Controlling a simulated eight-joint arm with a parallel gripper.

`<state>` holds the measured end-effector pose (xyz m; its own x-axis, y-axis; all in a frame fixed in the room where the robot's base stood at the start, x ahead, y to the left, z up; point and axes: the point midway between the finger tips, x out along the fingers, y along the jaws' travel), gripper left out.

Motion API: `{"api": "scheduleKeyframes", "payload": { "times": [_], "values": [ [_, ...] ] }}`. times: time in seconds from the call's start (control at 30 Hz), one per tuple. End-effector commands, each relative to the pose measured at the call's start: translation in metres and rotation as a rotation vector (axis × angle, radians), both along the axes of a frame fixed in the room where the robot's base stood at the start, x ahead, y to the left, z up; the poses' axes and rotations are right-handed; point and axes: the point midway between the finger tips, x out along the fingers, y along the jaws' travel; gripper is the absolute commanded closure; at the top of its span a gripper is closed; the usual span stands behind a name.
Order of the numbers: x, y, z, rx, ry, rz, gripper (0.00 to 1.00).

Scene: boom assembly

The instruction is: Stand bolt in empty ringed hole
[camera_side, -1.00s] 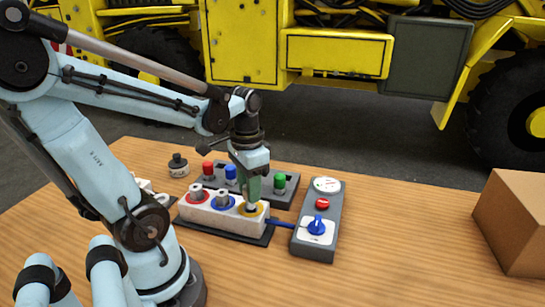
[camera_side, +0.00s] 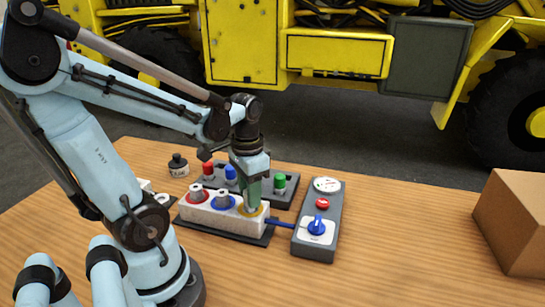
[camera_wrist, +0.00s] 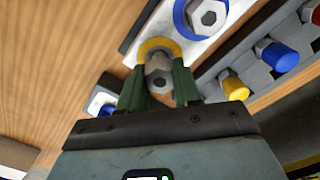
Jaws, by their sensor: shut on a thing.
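A pale block (camera_side: 230,219) has a red, a blue and a yellow ring on top. Grey bolts stand in the red ring (camera_side: 196,194) and the blue ring (camera_side: 223,202). My gripper (camera_side: 252,205) is low over the yellow ring at the block's right end. In the wrist view its two green fingers (camera_wrist: 160,88) are shut on a grey bolt (camera_wrist: 159,72). The bolt's far end lines up with the yellow ring (camera_wrist: 159,45). The fingers hide much of it, and I cannot tell how deep it sits in the hole.
A dark rack behind the block holds red (camera_side: 208,168), blue (camera_side: 230,173) and green (camera_side: 280,182) capped pieces; a yellow one (camera_wrist: 234,86) shows in the wrist view. A grey control box (camera_side: 318,240) stands close on the right. A cardboard box (camera_side: 515,220) is far right.

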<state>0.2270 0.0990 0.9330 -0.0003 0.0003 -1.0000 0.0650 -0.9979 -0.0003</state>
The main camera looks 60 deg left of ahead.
Motion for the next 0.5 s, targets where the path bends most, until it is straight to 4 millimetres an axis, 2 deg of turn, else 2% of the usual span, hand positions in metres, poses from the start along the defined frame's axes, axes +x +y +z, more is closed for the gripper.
{"api": "scheduleKeyframes", "payload": {
  "times": [0.47, 0.5],
  "values": [
    [-0.0001, 0.0000, -0.0094, 0.000, 0.000, 0.000, 0.97],
    [-0.0001, 0.0000, -0.0094, 0.000, 0.000, 0.000, 0.61]
  ]
}}
